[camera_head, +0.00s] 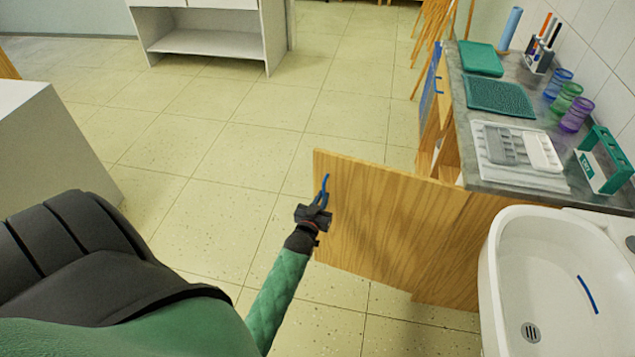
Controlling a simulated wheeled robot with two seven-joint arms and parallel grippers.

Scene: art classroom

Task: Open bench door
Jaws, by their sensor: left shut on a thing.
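The bench door (385,218) is a wooden panel with a blue handle (325,182) near its free edge, at the centre right of the head view. It stands swung out from the bench (488,178), over the tiled floor. My left gripper (320,200) is shut on the blue handle at the door's left edge. My left arm reaches in from the lower left in a green sleeve. The fingertips partly cover the handle. My right gripper does not show.
A white sink (555,270) stands at the lower right, close to the door. The bench top holds trays, cups and a pen holder (541,50). A white cabinet (25,150) is on the left and a white shelf unit (205,42) at the back. The tiled floor (225,150) between them is clear.

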